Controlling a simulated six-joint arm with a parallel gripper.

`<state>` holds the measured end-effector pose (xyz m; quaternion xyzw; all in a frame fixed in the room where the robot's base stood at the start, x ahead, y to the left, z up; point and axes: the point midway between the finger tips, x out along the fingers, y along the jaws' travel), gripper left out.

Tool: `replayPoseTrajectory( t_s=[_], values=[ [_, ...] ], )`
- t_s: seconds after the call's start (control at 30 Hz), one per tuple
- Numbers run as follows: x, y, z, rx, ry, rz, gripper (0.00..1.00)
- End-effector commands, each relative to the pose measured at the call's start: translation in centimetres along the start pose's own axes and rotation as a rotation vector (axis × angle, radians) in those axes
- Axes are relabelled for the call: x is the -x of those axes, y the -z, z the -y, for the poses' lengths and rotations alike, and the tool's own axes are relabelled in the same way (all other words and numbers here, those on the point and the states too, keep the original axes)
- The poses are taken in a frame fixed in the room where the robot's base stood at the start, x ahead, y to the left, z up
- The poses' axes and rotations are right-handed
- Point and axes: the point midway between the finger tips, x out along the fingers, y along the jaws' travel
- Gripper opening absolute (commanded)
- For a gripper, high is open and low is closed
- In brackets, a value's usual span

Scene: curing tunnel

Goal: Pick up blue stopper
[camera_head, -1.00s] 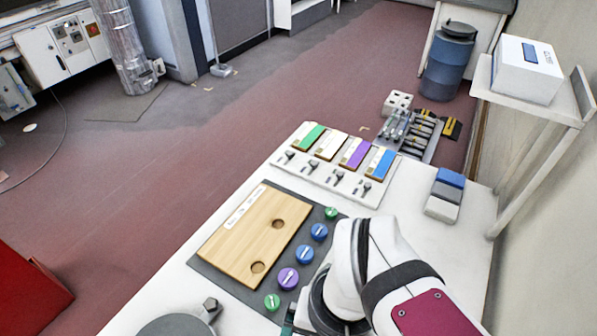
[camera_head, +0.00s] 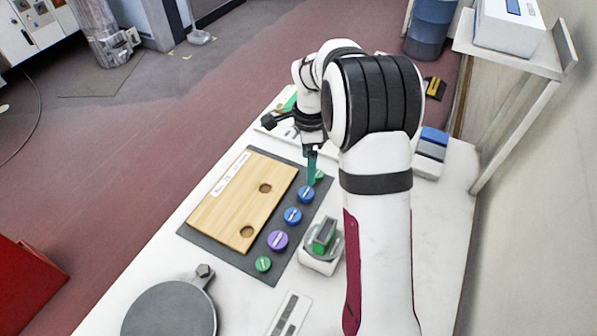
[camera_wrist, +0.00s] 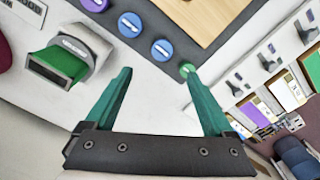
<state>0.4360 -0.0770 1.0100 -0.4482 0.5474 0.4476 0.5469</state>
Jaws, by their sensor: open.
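Two blue stoppers, the upper one (camera_head: 306,194) and the lower one (camera_head: 292,215), stand in the row along the right of the dark mat. In the wrist view the upper blue stopper (camera_wrist: 162,50) and the lower one (camera_wrist: 130,25) lie beyond my fingertips. My gripper (camera_head: 311,180) points down at the upper end of the row, close to the upper blue stopper. In the wrist view its teal fingers (camera_wrist: 157,75) are spread with nothing between them. The upper blue stopper lies nearest the middle of the gap. Height above the stoppers is hard to judge.
A green stopper (camera_head: 319,176) stands beside the upper blue one, close to a fingertip. A purple stopper (camera_head: 278,240) and another green one (camera_head: 263,263) continue the row. A wooden board (camera_head: 240,205) lies left; a device with a green top (camera_head: 323,240) stands right.

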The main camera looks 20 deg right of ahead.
Motion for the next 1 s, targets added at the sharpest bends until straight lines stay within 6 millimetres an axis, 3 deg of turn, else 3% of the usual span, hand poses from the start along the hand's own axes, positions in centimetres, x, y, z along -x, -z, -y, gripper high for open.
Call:
replayPoseTrajectory(
  t_s=[0.1, 0.5, 0.6, 0.8, 0.83, 1.0],
  values=[
    [-3.4, 0.0, -0.1, 0.001, -0.005, 0.000, 0.88],
    [-10.4, -0.2, 0.4, 0.003, -0.003, 0.001, 0.88],
    [-11.6, -0.2, 0.4, 0.002, -0.001, 0.001, 0.88],
    [-11.7, -0.3, 0.4, 0.002, 0.000, 0.001, 0.88],
    [-11.7, -0.3, 0.4, 0.002, 0.000, 0.001, 0.86],
    [-11.7, -0.3, 0.4, 0.003, 0.000, 0.001, 0.55]
  ],
)
